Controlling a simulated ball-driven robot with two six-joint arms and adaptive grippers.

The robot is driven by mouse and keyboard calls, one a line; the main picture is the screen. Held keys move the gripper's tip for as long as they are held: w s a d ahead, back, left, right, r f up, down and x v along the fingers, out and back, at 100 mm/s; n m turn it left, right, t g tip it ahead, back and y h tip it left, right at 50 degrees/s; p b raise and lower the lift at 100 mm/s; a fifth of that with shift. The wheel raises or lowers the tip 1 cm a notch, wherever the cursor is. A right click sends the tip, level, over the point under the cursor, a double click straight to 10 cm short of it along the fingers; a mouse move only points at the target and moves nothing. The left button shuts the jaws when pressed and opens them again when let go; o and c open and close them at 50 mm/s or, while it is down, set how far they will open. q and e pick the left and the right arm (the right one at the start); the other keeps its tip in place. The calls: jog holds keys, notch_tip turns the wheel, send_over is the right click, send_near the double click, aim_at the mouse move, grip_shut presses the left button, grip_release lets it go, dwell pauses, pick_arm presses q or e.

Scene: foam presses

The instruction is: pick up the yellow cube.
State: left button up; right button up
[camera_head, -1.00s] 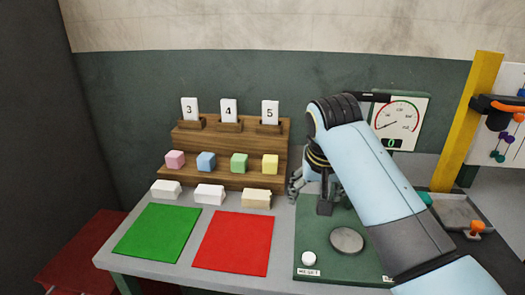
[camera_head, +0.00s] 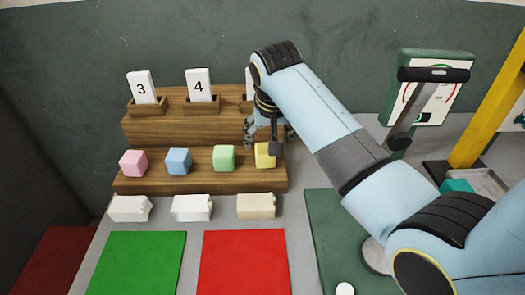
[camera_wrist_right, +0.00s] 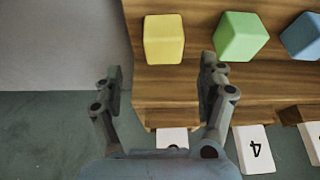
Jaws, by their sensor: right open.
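The yellow cube (camera_head: 264,155) sits at the right end of the lower wooden step, partly hidden by my right gripper in the head view. It also shows whole in the right wrist view (camera_wrist_right: 163,39). My right gripper (camera_head: 266,135) is at and just above the cube in the head view. In the right wrist view the open fingers (camera_wrist_right: 162,84) are spread with nothing between them, and the cube lies beyond their tips. My left gripper is not in view.
Green (camera_head: 224,158), blue (camera_head: 178,161) and pink (camera_head: 133,163) cubes stand left along the step. Number cards (camera_head: 199,84) stand on the upper step (camera_head: 175,126) behind. Pale foam blocks (camera_head: 191,208) lie in front, before green (camera_head: 136,264) and red (camera_head: 244,263) mats.

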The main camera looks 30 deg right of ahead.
aim_at(266, 149)
jog(key=shift+w+d+f, duration=0.15)
jog(key=shift+f, duration=0.35)
jog(key=shift+w+f, duration=0.15)
jog(key=shift+f, duration=0.1)
jog(key=x, duration=0.4)
jog(key=shift+a+f, duration=0.25)
jog(key=shift+w+f, duration=0.2)
jog(key=shift+f, duration=0.05)
jog(key=shift+c, duration=1.2)
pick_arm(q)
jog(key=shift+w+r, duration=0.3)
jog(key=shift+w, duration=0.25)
pick_arm(e)
jog(key=c, duration=0.8)
